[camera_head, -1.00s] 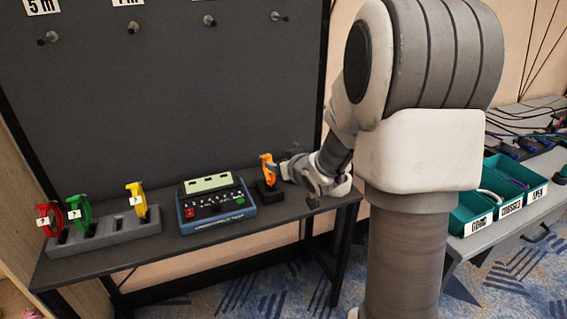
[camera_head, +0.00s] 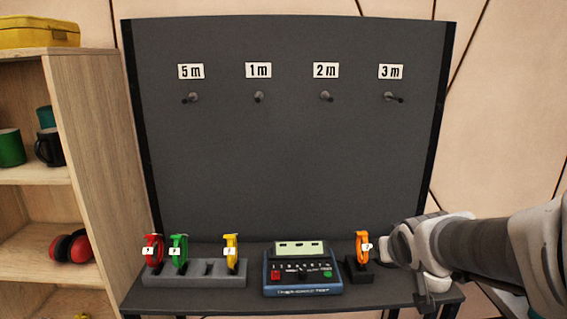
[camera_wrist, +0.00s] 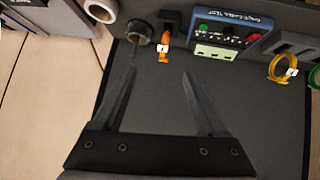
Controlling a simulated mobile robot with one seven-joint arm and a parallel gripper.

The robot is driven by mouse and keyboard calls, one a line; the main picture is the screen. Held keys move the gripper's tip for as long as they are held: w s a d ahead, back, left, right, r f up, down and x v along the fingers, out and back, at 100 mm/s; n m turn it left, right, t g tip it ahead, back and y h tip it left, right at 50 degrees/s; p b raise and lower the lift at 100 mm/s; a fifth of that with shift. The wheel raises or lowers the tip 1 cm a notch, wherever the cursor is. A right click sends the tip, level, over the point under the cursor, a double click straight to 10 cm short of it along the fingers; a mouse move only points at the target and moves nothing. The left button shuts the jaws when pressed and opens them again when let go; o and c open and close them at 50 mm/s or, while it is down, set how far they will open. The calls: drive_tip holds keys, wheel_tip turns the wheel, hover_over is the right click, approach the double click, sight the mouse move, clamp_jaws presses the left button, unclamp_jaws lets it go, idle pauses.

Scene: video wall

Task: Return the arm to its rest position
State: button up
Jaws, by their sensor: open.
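My gripper (camera_wrist: 158,76) is open in the wrist view, with nothing between its fingers. In the head view my arm reaches in from the right, and the gripper end (camera_head: 385,250) is close to the right of an orange cable coil (camera_head: 360,246). The coil stands upright on a small black holder (camera_head: 358,270) and carries a white tag. In the wrist view the orange coil (camera_wrist: 164,40) lies beyond the fingertips, apart from them.
A blue tester (camera_head: 303,270) stands left of the orange coil. Red (camera_head: 153,250), green (camera_head: 178,250) and yellow (camera_head: 231,252) coils stand in a grey rack (camera_head: 195,275). A dark board (camera_head: 290,160) with empty labelled pegs rises behind. Shelves (camera_head: 75,150) stand left.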

drive_tip(key=s+a+r+g+y, duration=0.15)
drive_tip(key=s+a, duration=0.25)
drive_tip(key=s, duration=0.6)
drive_tip(key=s+a+g+y, duration=0.1)
drive_tip(key=s+a+g, duration=0.25)
drive_tip(key=s, duration=0.75)
wheel_tip(320, 180, up, 12)
drive_tip(key=w+t+p, duration=0.1)
drive_tip(key=p, duration=1.2)
drive_tip(key=shift+r, duration=0.2)
drive_tip(key=shift+d+h, duration=0.1)
drive_tip(key=shift+h, duration=0.15)
